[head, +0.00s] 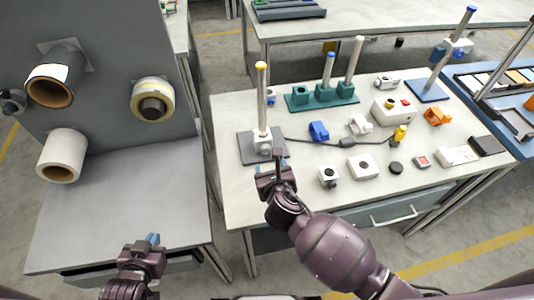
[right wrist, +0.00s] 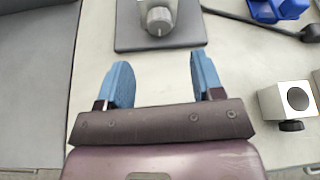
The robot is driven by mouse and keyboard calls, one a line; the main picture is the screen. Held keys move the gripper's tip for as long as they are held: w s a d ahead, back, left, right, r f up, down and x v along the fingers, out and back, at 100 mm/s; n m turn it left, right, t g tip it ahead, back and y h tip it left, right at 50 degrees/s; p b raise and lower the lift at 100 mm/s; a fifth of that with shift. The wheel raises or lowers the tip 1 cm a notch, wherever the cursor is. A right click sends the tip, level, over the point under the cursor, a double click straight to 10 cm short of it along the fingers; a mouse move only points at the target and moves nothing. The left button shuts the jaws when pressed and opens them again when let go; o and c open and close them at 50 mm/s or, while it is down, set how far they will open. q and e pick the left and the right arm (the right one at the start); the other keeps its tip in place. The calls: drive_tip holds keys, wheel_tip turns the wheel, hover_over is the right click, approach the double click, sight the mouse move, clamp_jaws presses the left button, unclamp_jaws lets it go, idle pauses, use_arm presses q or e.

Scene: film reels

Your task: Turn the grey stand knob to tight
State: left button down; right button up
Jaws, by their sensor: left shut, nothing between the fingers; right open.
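The grey stand has a dark square base (head: 247,148), a pale upright rod with a yellow top (head: 262,95), and a light grey knob (head: 264,146) low on the rod. In the right wrist view the round knob (right wrist: 159,20) shows at the top edge above the base (right wrist: 130,38), with a small mark on its lower side. My right gripper (head: 269,166) is open and empty just in front of the base; its blue fingers (right wrist: 162,78) are apart, short of the knob. My left gripper (head: 152,240) is shut and empty, over the left bench's front edge.
A blue block (head: 319,130) and a black cable (head: 320,142) lie right of the stand. A white block with a dark knob (head: 328,176) is right of my right gripper. A green rack (head: 322,97) stands behind. The bench's left front is clear.

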sight(266, 152)
drive_tip(key=b+x, duration=0.1)
drive_tip(key=x, duration=0.7)
drive_tip(key=shift+w, duration=0.1)
